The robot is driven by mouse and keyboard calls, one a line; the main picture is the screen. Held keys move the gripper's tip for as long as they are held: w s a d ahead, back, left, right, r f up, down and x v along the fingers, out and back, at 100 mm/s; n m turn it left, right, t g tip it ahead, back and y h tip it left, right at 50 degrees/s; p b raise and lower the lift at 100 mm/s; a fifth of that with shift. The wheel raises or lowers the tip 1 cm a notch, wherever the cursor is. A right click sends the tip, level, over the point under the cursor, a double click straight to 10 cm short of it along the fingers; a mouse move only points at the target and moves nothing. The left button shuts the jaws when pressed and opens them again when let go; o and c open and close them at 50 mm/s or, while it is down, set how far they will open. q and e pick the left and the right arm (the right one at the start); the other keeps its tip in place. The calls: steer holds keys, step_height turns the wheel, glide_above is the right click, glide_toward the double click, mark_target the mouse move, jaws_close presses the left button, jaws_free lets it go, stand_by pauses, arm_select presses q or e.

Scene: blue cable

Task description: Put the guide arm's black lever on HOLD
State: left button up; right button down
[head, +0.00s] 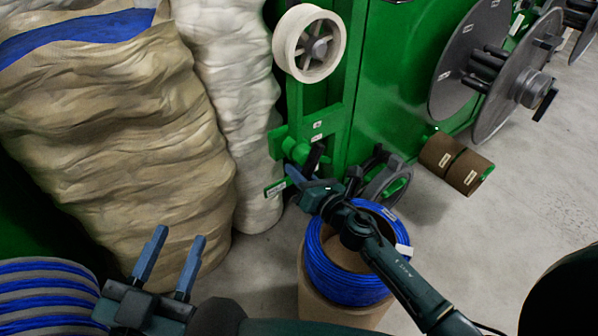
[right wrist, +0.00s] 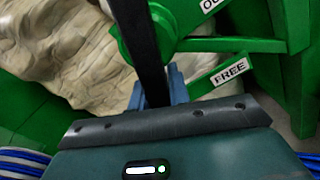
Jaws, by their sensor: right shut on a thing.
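The black lever (head: 315,157) is on the green guide arm bracket, below the white wheel, in the head view. In the right wrist view the lever (right wrist: 138,45) runs down between the blue fingers of my right gripper (right wrist: 157,92), which is shut on it. In the head view the right gripper (head: 296,178) is at the bracket, partly hiding the lever's lower part. A FREE label (right wrist: 230,72) shows right of the lever in the wrist view; another label is cut off at the top. I cannot read HOLD. My left gripper (head: 180,238) is open and empty at lower left.
A blue cable coil (head: 345,285) sits on a cardboard drum beneath my right arm. Large tan sacks (head: 120,130) stand close on the left. A white wheel (head: 309,43) is above the bracket. Brown rolls (head: 455,163) and grey reel discs (head: 510,85) are at the right.

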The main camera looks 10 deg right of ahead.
steer(key=c, duration=1.3)
jaws_free()
steer(key=v, duration=1.3)
steer(key=shift+s, duration=0.15)
